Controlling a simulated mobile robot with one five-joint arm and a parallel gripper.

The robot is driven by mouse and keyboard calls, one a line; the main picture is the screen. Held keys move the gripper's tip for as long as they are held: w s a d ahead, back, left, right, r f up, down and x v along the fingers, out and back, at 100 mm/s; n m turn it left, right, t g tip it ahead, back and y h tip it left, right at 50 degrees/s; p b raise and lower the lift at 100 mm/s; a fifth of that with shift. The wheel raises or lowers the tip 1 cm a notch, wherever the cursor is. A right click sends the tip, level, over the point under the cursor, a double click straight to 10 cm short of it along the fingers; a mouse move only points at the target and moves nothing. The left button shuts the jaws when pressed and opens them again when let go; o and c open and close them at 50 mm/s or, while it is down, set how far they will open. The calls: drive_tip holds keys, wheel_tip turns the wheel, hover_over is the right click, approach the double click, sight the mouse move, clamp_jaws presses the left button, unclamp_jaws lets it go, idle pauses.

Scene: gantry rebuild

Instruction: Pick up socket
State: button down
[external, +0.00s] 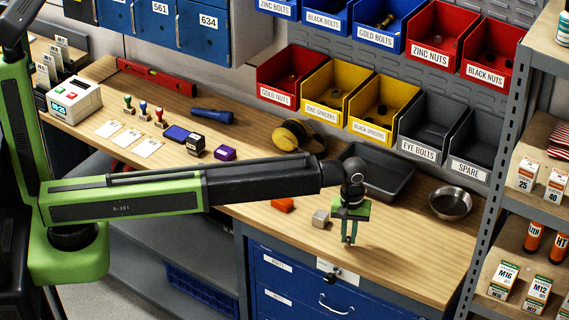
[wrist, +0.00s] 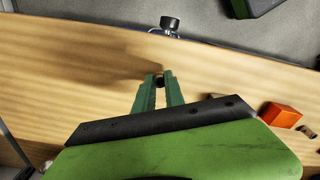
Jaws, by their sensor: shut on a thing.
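My gripper (external: 349,242) points down over the front right part of the wooden bench. In the wrist view my gripper (wrist: 160,82) has its green fingers closed together at the tips on a small dark piece, the socket (wrist: 160,79). Only a little of the socket shows between the fingertips. In the external view it is too small to make out. I cannot tell whether it touches the bench top.
A grey cube (external: 320,218) and an orange block (external: 282,204) lie left of my gripper. A metal bowl (external: 452,203) stands to the right, and a dark tray (external: 376,170) behind. A lock (external: 333,276) juts from the blue drawers in front. Shelving (external: 497,160) bounds the right.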

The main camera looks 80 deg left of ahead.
drive_tip(key=r+p, duration=0.2)
drive_tip(key=r, duration=0.1)
drive_tip(key=s+d+r+p, duration=0.1)
drive_tip(key=shift+r+p, duration=0.3)
drive_tip(key=shift+p, duration=0.1)
drive_tip(key=s+d+r+p, duration=0.5)
drive_tip(key=d, duration=0.4)
drive_tip(key=shift+r, duration=0.2)
